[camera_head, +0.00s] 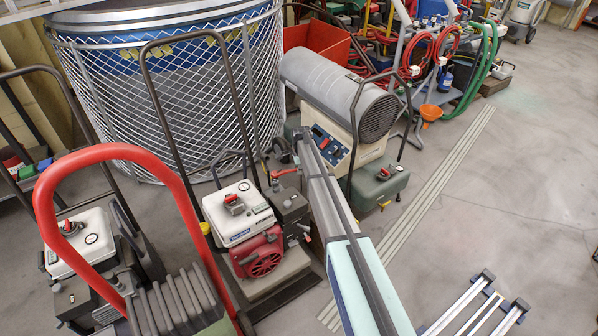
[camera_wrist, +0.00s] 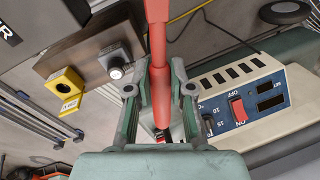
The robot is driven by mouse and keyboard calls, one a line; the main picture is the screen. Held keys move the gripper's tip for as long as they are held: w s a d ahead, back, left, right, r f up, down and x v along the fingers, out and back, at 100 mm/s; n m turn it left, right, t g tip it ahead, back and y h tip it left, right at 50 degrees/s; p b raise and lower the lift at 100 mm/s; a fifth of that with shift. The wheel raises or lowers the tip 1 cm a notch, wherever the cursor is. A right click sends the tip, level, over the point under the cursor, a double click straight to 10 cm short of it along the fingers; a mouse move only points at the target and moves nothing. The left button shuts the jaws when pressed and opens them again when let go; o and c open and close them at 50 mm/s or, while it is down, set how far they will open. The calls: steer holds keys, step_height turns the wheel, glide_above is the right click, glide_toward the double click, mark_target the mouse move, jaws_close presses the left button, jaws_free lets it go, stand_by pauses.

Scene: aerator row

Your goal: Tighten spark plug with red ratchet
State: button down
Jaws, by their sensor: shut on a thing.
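My gripper (camera_wrist: 160,88) is shut on the red ratchet (camera_wrist: 157,40), whose straight red handle runs between the two fingers in the wrist view. In the head view my gripper (camera_head: 282,150) is partly hidden beside my arm, and the red ratchet (camera_head: 285,172) shows as a short red bar just below it, over the dark block of the red and white engine unit (camera_head: 258,224). I cannot make out the spark plug, nor whether the ratchet sits on it.
A grey cylindrical heater (camera_head: 340,90) with a beige control box (camera_wrist: 235,100) stands close to the right. Tall dark handle bars (camera_head: 155,110) rise nearby. Open floor lies at right.

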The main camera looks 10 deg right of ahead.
steer(key=w+n, duration=0.2)
steer(key=w+a+n, duration=0.1)
steer(key=w+n, duration=0.1)
steer(key=shift+w+a+n+y+p, duration=0.1)
steer(key=shift+a+n+y+p, duration=0.05)
steer(key=shift+n+y+p, duration=0.2)
steer(key=s+m, duration=0.1)
steer(key=s+d+m, duration=0.1)
steer(key=s+m, duration=0.1)
steer(key=shift+s, duration=0.15)
steer(key=shift+s+d+m, duration=0.15)
steer(key=shift+s+m, duration=0.3)
steer(key=shift+m, duration=0.4)
